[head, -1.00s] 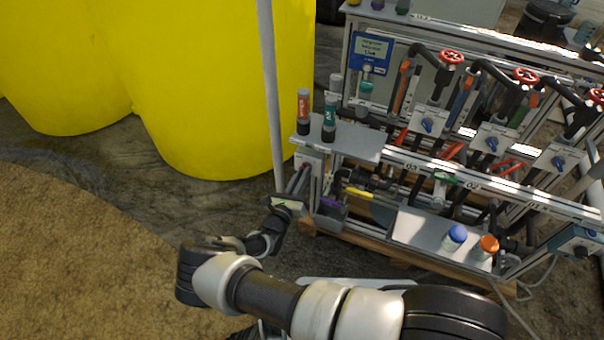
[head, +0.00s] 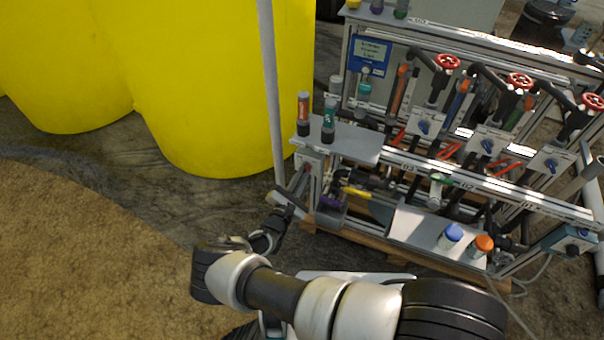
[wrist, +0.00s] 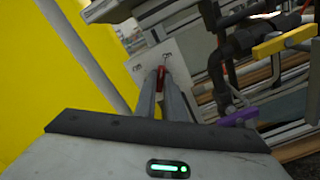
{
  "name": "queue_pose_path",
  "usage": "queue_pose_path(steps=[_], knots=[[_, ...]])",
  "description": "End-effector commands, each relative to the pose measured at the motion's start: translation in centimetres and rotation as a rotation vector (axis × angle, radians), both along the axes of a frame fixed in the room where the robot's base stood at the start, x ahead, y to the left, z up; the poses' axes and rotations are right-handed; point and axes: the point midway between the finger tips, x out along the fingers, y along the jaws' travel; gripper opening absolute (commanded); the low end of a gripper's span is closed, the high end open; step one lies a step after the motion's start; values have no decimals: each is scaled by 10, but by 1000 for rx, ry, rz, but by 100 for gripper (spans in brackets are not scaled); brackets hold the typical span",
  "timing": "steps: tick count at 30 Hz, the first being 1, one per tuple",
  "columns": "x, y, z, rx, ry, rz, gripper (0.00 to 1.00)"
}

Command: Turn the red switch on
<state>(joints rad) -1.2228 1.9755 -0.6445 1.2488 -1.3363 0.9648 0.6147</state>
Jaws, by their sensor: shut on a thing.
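The red switch (wrist: 161,74) shows in the wrist view as a small red piece between my fingertips, in front of a pale plate (wrist: 150,55) with small dark markings on both sides of it. My gripper (wrist: 163,84) is shut on the red switch, its two fingers reaching forward to the plate. In the head view my gripper (head: 303,180) reaches the left end of the skid's near frame, at the small pale plate (head: 311,163). The fingers hide most of the switch, and I cannot tell its exact angle.
A yellow-handled valve (wrist: 285,40) and a purple handle (wrist: 238,116) are right of my gripper. A grey pole (head: 271,90) and yellow tanks (head: 220,90) stand to the left. Bottles (head: 329,120) stand on the shelf above. Open floor lies at lower left.

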Motion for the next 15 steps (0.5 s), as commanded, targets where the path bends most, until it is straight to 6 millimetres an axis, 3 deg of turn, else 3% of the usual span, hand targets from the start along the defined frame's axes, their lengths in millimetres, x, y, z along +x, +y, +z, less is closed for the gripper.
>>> queue_pose_path(steps=[15], knots=[[-1, 1, -2, 179, -60, 1, 0]])
